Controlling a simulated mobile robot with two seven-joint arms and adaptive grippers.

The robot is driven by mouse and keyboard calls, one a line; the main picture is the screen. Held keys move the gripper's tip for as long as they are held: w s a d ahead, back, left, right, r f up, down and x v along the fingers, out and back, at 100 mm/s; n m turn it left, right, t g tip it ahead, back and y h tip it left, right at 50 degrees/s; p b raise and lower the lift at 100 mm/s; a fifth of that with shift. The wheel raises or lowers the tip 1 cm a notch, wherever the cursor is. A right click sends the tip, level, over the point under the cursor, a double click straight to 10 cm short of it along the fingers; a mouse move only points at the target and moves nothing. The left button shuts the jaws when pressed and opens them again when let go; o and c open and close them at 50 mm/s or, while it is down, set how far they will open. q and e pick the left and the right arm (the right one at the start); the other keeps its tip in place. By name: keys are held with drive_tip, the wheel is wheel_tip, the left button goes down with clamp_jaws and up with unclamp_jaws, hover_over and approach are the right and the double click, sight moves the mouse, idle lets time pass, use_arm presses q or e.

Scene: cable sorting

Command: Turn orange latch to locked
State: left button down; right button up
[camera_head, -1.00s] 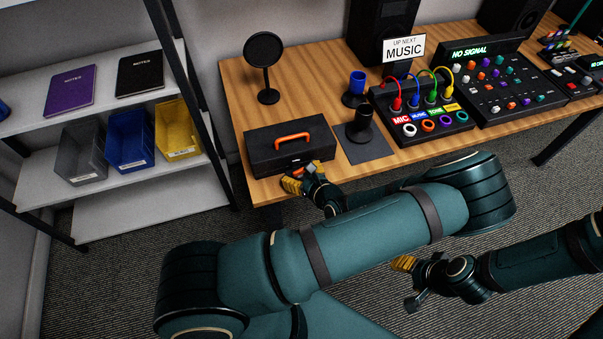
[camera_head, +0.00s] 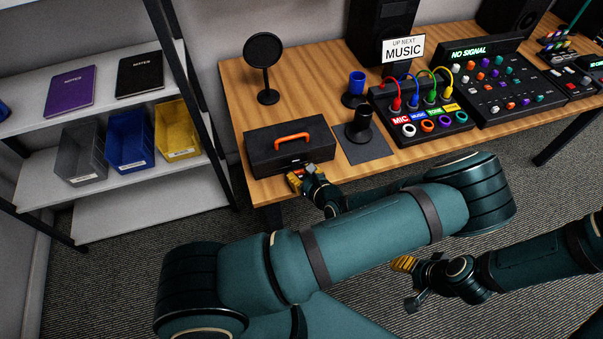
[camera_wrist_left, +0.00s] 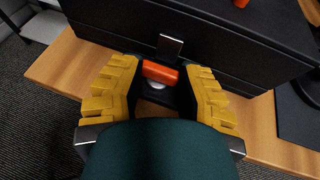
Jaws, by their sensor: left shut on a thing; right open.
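A black case (camera_head: 262,154) with an orange handle (camera_head: 292,138) on its lid stands at the table's front left corner. In the left wrist view, the orange latch (camera_wrist_left: 160,73) sits on the front of the case (camera_wrist_left: 230,50), just below a metal tab (camera_wrist_left: 169,46). My left gripper (camera_head: 296,180) is at the front of the case. Its yellow fingers (camera_wrist_left: 160,92) are on both sides of the latch and shut on it; the exact contact is partly hidden. My right gripper (camera_head: 405,283) is open and empty, away from the table at the lower right.
The wooden table (camera_head: 222,90) also holds a microphone pop filter (camera_head: 264,52), a dark pad (camera_head: 372,150) with a black stand, a patch box with cables (camera_head: 440,118) and a mixer (camera_head: 505,80). A shelf with bins (camera_head: 130,140) stands at the left.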

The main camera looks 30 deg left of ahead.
idle(0.8)
use_arm(q)
drive_tip(key=shift+c, duration=2.3)
unclamp_jaws()
drive_tip(key=shift+a+f, duration=0.1)
drive_tip(key=v, duration=1.2)
